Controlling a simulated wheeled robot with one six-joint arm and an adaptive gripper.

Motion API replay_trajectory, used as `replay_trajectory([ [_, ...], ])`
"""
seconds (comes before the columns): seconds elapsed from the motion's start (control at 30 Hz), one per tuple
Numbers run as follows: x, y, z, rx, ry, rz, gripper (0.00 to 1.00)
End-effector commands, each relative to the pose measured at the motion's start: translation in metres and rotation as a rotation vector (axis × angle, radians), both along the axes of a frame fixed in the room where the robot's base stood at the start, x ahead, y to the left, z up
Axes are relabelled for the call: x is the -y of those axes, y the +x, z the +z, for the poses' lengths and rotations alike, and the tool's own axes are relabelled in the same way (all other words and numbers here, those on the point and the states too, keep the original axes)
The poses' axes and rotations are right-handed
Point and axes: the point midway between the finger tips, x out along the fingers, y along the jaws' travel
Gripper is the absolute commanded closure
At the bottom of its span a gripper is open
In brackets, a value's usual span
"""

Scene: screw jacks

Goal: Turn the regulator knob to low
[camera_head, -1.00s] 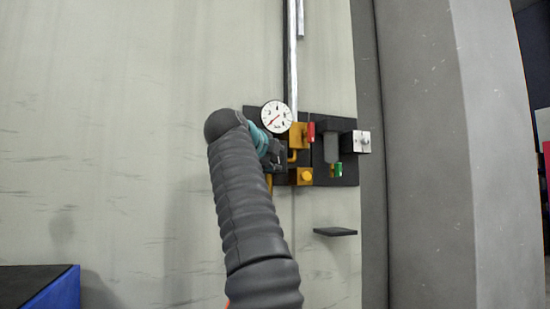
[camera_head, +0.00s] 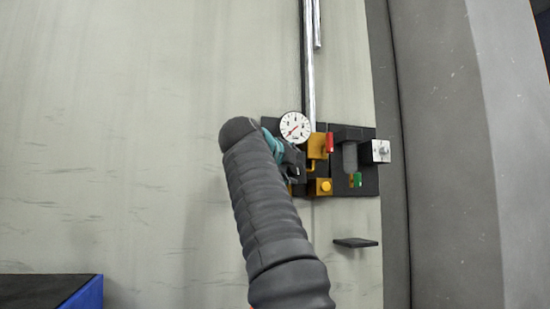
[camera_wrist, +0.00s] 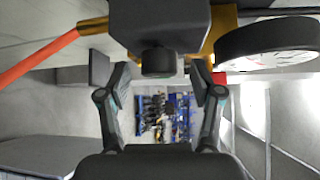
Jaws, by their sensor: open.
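The regulator shows in the wrist view as a dark block (camera_wrist: 160,25) with a short dark round knob (camera_wrist: 158,62) beneath it. My gripper (camera_wrist: 162,88) is open, with one finger on each side of the knob and visible space between. Whether a finger touches it I cannot tell. In the head view my gripper (camera_head: 297,165) is at the left part of the wall panel, below the white pressure gauge (camera_head: 295,127). My arm and gripper hide the regulator there. The gauge also shows in the wrist view (camera_wrist: 268,46), at upper right. No low mark is readable.
The black panel (camera_head: 368,185) also bears a yellow valve with a red handle (camera_head: 330,142), a yellow button block (camera_head: 325,187), a green part (camera_head: 357,180) and a silver box (camera_head: 381,151). A small dark shelf (camera_head: 355,242) juts out below. Wall to the left is clear.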

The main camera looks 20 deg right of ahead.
Motion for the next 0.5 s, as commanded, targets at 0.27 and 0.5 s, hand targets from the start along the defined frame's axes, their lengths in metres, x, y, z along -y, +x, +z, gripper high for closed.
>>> replay_trajectory([
  [0.27,-0.028,-0.028,0.004,0.001,-0.001,0.006,0.35],
  [0.5,-0.058,-0.059,0.007,-0.001,-0.001,0.004,0.35],
])
